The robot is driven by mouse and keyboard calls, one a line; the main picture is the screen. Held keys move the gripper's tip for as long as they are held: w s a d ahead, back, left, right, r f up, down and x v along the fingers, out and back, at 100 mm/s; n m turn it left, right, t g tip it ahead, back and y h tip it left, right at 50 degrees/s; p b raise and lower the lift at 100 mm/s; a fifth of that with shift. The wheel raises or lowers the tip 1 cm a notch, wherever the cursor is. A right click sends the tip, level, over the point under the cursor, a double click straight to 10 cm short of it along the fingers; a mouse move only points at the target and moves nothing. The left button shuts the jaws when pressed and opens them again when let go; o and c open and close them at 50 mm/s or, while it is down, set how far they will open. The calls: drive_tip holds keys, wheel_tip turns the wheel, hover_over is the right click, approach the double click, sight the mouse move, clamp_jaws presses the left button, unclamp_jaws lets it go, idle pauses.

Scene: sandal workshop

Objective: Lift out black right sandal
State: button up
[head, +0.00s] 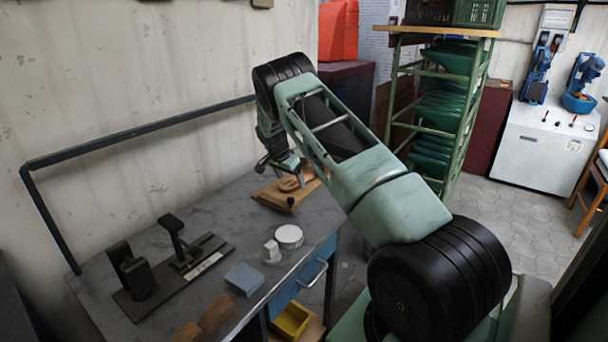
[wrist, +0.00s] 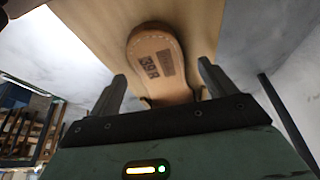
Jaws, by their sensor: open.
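A tan sandal sole (wrist: 158,57) with stitched edges and a dark "39 R" stamp lies on a pale wooden board (wrist: 203,18) in the wrist view. No black part of it shows clearly; its lower end is hidden behind my gripper. My gripper (wrist: 160,76) is open, with one finger on each side of the sole and a visible gap to it. In the head view a reddish-brown sole (head: 289,183) lies on the wooden board (head: 311,186) at the bench's far end, and my gripper (head: 281,166) is close above it.
On the grey bench (head: 235,222) are a round white tin (head: 289,236), small white blocks (head: 271,251), a blue-grey block (head: 244,279) and a black fixture (head: 180,250). A dark rail (head: 140,132) runs along the wall. A green rack (head: 440,115) stands behind my arm.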

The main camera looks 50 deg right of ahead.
drive_tip(key=shift+d+f, duration=0.3)
drive_tip(key=shift+f, duration=0.25)
drive_tip(key=c, duration=1.3)
drive_tip(key=shift+o, duration=0.2)
drive_tip(key=shift+r, duration=0.1)
